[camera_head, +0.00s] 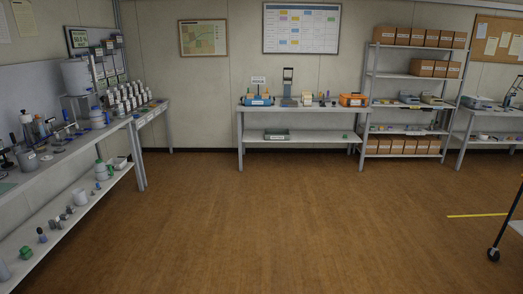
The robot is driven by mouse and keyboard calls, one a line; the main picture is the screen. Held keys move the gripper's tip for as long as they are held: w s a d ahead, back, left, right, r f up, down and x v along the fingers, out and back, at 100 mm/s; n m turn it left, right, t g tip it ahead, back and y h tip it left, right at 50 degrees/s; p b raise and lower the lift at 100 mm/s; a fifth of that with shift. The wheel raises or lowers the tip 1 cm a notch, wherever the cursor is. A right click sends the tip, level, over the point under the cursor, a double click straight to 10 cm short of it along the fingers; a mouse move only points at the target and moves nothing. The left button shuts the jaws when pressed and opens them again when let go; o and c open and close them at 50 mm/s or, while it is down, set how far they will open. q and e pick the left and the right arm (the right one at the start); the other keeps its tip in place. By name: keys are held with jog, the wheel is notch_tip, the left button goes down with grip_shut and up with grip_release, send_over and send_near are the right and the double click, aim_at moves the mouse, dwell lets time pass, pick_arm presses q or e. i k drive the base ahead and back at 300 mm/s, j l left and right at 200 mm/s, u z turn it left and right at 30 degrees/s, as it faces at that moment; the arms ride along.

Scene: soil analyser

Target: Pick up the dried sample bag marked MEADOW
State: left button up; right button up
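I cannot pick out a bag marked MEADOW; labels at this distance are too small to read. On the back table (300,139) stand a blue bin (258,100) with a small white sign (258,80) above it, a grey upright device (288,88), pale block-like items (314,98) and an orange case (353,100). A dark green tray (276,134) sits on the lower shelf of that table; its contents are not clear. Neither of my grippers shows in this view.
A long bench (95,131) with bottles and lab ware runs along the left wall. A shelf rack (412,77) with brown boxes stands right of the back table. Another table (492,140) is at far right. A wheeled cart (516,226) is at right. The brown floor (280,220) is clear.

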aim_at(308, 96)
jog(key=i+z, duration=0.2)
jog(key=i, duration=5.05)
jog(key=i+j+z, duration=0.1)
jog(key=i+z, duration=0.15)
jog(key=i, duration=0.25)
jog(key=i+j+z, duration=0.25)
jog(key=i, duration=0.25)
jog(key=i+j+z, duration=0.25)
jog(key=i, duration=0.2)
jog(key=i+j+z, duration=0.25)
jog(key=i, duration=0.2)
jog(key=i+l, duration=0.2)
jog(key=i, duration=0.2)
jog(key=i+l, duration=0.15)
jog(key=i, duration=0.2)
jog(key=i+l, duration=0.2)
jog(key=i, duration=0.2)
jog(key=i+u, duration=0.1)
jog(key=u, duration=0.4)
jog(key=l+u, duration=0.1)
jog(key=u, duration=0.35)
jog(key=i+l+u, duration=0.1)
jog(key=u, duration=0.4)
